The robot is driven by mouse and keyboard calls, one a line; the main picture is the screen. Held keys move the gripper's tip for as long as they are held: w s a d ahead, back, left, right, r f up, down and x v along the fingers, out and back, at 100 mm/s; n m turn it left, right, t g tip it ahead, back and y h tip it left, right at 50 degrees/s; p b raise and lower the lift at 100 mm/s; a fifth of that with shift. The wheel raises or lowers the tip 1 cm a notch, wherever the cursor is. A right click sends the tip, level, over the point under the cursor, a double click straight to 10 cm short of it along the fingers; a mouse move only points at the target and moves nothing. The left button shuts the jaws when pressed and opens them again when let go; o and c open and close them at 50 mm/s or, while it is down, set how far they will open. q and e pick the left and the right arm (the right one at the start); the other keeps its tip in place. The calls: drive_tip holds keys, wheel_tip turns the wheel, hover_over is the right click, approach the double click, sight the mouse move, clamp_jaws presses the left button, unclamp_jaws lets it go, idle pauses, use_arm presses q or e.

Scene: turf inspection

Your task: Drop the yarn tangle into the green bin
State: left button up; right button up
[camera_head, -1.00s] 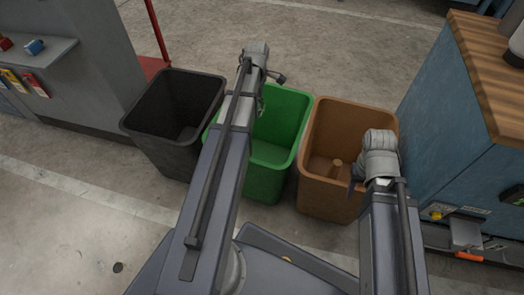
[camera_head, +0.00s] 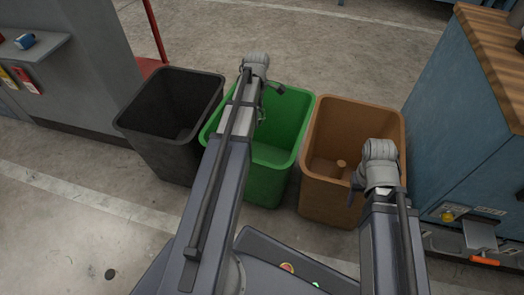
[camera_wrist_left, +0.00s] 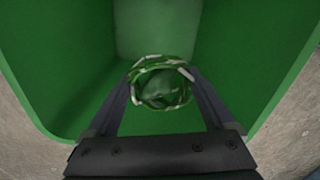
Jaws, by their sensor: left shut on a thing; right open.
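The green bin (camera_head: 269,150) stands in the middle of a row of three, partly covered by my left arm. In the left wrist view its green walls (camera_wrist_left: 55,75) surround my left gripper (camera_wrist_left: 161,88). That gripper is shut on the yarn tangle (camera_wrist_left: 146,97), a loose green and white ring between the fingers. The tangle is over the bin's opening; its exact height above the bottom is unclear. In the head view the tangle cannot be made out behind the arm. My right gripper (camera_head: 355,187) is open, by the front right of the brown bin, its fingers mostly hidden.
A black bin (camera_head: 170,125) stands left of the green one and a brown bin (camera_head: 328,200) right of it, with a small brown object inside. A blue cabinet with a wooden top (camera_head: 460,130) is at the right. A grey shelf (camera_head: 32,48) is at the left.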

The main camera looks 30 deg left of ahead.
use_arm(q)
drive_tip(key=o, duration=1.1)
drive_tip(key=shift+r, duration=0.1)
wheel_tip(320, 180, up, 8)
drive_tip(key=p, duration=0.8)
drive_tip(key=shift+f, duration=0.2)
